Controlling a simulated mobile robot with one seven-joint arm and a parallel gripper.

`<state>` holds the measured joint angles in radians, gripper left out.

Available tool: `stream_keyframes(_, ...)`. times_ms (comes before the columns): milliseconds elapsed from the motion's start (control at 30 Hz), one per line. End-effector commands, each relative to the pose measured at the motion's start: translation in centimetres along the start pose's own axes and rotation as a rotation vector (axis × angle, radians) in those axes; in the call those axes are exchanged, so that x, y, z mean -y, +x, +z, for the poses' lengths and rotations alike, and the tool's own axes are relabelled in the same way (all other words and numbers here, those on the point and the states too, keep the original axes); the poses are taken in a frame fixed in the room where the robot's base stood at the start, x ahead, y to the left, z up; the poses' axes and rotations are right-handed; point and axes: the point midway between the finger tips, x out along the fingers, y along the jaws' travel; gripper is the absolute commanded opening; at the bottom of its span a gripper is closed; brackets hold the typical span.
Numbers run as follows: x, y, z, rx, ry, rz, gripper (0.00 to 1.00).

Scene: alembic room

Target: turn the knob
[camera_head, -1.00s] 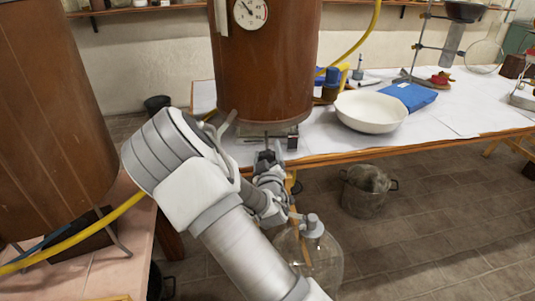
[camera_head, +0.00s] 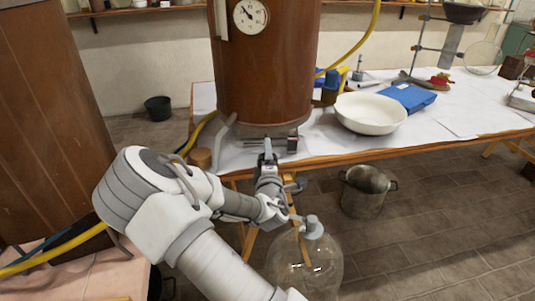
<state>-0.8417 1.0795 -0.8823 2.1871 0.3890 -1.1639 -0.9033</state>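A brown copper vessel (camera_head: 267,85) with a round dial (camera_head: 250,16) stands on a low metal burner base (camera_head: 247,140) at the near edge of the white-covered table. No knob shows clearly; a small dark part (camera_head: 292,145) sits at the right front of the base, and I cannot tell whether it is the knob. My gripper (camera_head: 267,151) is at the table's front edge, just in front of the base and below the vessel. Its fingers are small and seen from behind, so their opening and any contact are unclear.
A white bowl (camera_head: 369,113) and a blue packet (camera_head: 407,97) lie right of the vessel. A large glass jar (camera_head: 318,265) and a metal pot (camera_head: 363,197) stand on the floor below. A second brown vessel (camera_head: 45,120) stands at left.

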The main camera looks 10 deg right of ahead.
Motion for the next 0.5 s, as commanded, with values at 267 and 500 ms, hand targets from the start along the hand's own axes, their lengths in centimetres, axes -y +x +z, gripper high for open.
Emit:
stream_keyframes(267, -0.02, -0.06, -0.04, -0.001, -0.267, -0.001, 0.17)
stream_keyframes(500, -0.01, -0.05, -0.02, -0.001, -0.497, -0.001, 0.17)
